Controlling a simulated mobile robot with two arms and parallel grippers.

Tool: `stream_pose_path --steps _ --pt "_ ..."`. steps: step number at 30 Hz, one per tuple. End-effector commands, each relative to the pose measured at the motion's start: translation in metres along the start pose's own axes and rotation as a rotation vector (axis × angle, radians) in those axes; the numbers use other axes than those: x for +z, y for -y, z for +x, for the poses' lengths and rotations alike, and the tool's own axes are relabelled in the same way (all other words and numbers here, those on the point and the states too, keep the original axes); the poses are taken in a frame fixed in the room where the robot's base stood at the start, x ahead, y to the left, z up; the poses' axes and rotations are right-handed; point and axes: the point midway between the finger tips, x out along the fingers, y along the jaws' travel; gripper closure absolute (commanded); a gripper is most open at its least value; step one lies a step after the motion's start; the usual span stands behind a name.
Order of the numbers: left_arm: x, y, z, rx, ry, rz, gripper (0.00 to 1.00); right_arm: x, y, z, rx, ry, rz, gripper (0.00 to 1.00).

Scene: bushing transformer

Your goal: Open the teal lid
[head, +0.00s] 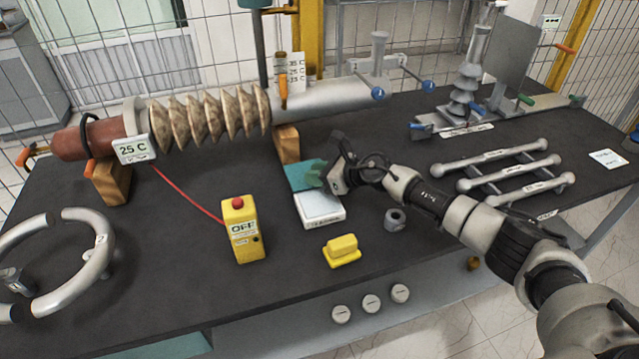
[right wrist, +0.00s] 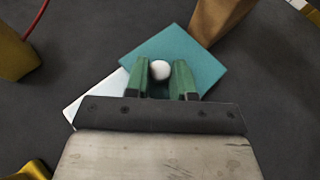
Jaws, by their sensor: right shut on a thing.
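The teal lid (head: 303,175) is at the far end of a small white box (head: 320,210) in the middle of the table. In the right wrist view the lid (right wrist: 205,72) is turned askew to the box (right wrist: 95,97), whose white part shows at lower left. My right gripper (head: 322,176) comes in from the right, over the lid. Its green fingers (right wrist: 160,75) are shut on the lid's round white knob (right wrist: 160,69). Whether the lid touches the box is hard to tell. My left gripper is not in view.
A wooden block (head: 287,145) stands close behind the lid. A yellow OFF box (head: 242,230), a yellow block (head: 342,250) and a grey nut (head: 395,219) stand nearby. A ribbed brown bushing (head: 210,115) lies along the back left.

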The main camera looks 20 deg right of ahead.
Motion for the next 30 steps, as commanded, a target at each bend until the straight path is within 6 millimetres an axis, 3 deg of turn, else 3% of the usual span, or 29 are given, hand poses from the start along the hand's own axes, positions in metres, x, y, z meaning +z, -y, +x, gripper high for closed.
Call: stream_pose_path --steps 4,5,9,20,30 --pt "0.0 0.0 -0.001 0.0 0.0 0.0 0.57 0.0 0.0 -0.001 0.001 -0.002 0.001 1.0" --pt "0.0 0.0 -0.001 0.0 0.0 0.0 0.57 0.0 0.0 -0.001 0.001 -0.002 0.001 0.74" --pt "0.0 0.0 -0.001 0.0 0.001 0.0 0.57 0.0 0.0 -0.001 0.001 -0.002 0.0 0.53" --pt "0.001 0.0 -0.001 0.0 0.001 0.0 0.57 -0.001 0.001 -0.007 -0.002 -0.002 -0.001 0.52" --pt "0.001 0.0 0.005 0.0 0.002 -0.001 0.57 -0.003 0.001 -0.069 -0.002 -0.003 -0.002 0.52"
